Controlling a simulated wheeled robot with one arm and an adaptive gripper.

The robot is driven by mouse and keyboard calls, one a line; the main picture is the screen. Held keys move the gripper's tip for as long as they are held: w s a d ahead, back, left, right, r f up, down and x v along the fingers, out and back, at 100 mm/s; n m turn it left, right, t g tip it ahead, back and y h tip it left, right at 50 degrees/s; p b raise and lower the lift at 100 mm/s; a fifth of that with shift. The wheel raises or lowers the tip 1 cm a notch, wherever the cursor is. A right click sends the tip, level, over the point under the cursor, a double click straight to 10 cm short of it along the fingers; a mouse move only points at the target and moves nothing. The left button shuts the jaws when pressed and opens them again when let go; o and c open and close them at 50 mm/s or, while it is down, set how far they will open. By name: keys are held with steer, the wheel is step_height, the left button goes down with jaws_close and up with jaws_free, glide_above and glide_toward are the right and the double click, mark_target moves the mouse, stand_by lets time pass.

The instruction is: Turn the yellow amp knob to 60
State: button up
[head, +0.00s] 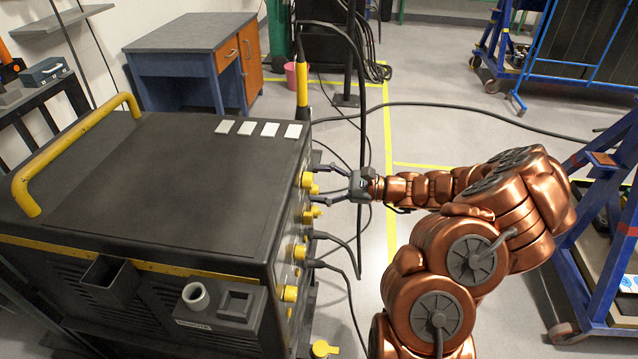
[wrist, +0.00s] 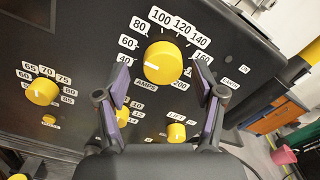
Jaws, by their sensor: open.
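The yellow amp knob (wrist: 163,62) sits on the dark front panel of the welding machine, above the AMPS label, ringed by numbers from 40 to 200. Its pale mark faces left, near the 40 label. My gripper (wrist: 160,84) is open, with one purple-padded finger on each side of the knob's lower part in the wrist view. Contact with the knob cannot be told. In the head view my gripper (head: 324,186) faces the panel side, its fingers reaching to a yellow knob (head: 307,180) there.
Other yellow knobs share the panel, one at the left (wrist: 41,92) and one below right (wrist: 176,132). The black machine (head: 160,185) has a yellow handle (head: 75,150) on top. Black cables (head: 350,262) hang from its front. A blue frame stands at right.

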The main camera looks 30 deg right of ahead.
steer(key=v, duration=1.1)
steer(key=shift+s, duration=0.25)
steer(key=shift+d, duration=0.15)
